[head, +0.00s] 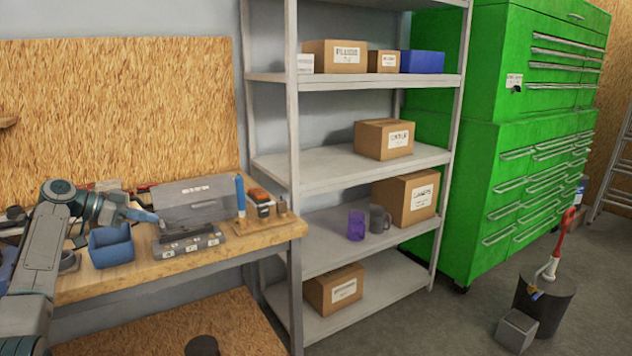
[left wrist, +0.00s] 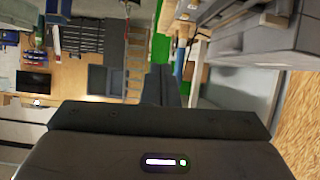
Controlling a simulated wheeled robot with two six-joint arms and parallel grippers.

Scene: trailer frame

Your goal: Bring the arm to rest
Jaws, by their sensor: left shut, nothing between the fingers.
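My left arm comes in from the left of the head view and reaches over the wooden workbench (head: 180,264). My left gripper (head: 154,218) is above the bench, close behind a blue open bin (head: 111,247) and to the left of a grey toolbox (head: 198,203). Its fingers are shut with nothing between them. In the left wrist view the dark fingers (left wrist: 165,84) lie together at the middle, above the dark gripper body. My right gripper is in neither view.
A grey block with labels (head: 187,244) sits on the bench just right of the gripper. A wooden holder with tools (head: 260,226) stands near the bench's right end. A grey shelf unit (head: 352,166) with boxes and a green tool cabinet (head: 480,150) stand farther right.

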